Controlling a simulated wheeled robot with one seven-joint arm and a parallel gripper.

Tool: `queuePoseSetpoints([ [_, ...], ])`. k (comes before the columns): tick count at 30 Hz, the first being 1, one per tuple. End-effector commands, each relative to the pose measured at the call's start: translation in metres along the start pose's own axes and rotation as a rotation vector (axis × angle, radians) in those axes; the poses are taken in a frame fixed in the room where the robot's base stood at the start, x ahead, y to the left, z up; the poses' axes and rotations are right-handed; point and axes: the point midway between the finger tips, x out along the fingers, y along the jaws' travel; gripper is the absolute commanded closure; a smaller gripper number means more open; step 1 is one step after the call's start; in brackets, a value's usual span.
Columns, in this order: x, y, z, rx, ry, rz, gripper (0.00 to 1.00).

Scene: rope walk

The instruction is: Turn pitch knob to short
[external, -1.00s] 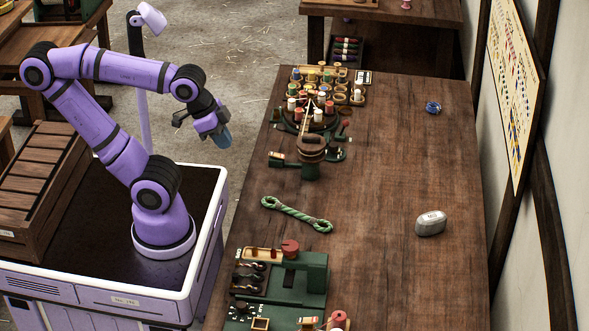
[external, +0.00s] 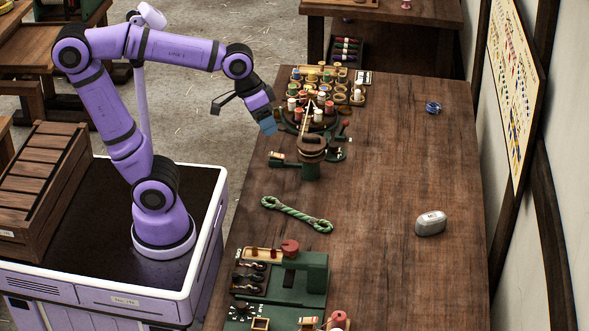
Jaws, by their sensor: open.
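My gripper (external: 268,126) is raised near the left edge of the long table, left of the round bobbin stand. It is open, with nothing seen in it. Its fingertips are blue and small in this view. No knob can be read as the pitch knob for certain. A dark dial with pale marks (external: 242,308) sits on the green panel at the table's near end, partly cut off by the frame. A red round knob (external: 290,247) tops the green machine (external: 311,277) beside that panel. My gripper is far from both.
The bobbin stand (external: 318,118) and the green machine with a wooden drum (external: 312,150) stand near my gripper. A green rope (external: 297,214) lies on the table (external: 385,190). A grey labelled weight (external: 431,223) and a blue item (external: 433,107) lie right. The table's middle is clear.

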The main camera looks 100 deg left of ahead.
Motion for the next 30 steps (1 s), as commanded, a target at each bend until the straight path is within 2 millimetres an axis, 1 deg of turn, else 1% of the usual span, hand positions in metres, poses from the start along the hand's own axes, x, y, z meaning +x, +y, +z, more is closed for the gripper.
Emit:
queuePoseSetpoints([
  [1, 0.005, -0.004, -0.019, -0.069, -0.013, -0.002, 0.39],
  [5, 0.017, -0.018, -0.063, -0.246, -0.038, 0.002, 0.39],
  [6, 0.022, -0.024, -0.077, -0.302, -0.045, 0.002, 0.39],
  [8, 0.029, -0.033, -0.097, -0.384, -0.055, 0.004, 0.39],
  [12, 0.050, -0.062, -0.142, -0.575, -0.075, 0.003, 0.39],
  [14, 0.060, -0.076, -0.160, -0.657, -0.083, 0.002, 0.39],
  [15, 0.067, -0.086, -0.172, -0.711, -0.087, 0.002, 0.39],
  [17, 0.077, -0.104, -0.189, -0.793, -0.093, 0.001, 0.39],
  [21, 0.105, -0.148, -0.225, -0.983, -0.105, -0.002, 0.39],
  [23, 0.118, -0.170, -0.238, -1.064, -0.109, -0.004, 0.39],
  [24, 0.127, -0.185, -0.246, -1.117, -0.111, -0.005, 0.39],
  [26, 0.140, -0.208, -0.257, -1.198, -0.114, -0.007, 0.39],
  [27, 0.150, -0.224, -0.263, -1.250, -0.116, -0.009, 0.39],
  [29, 0.164, -0.249, -0.272, -1.329, -0.119, -0.010, 0.39],
  [30, 0.173, -0.267, -0.277, -1.382, -0.120, -0.012, 0.39],
])
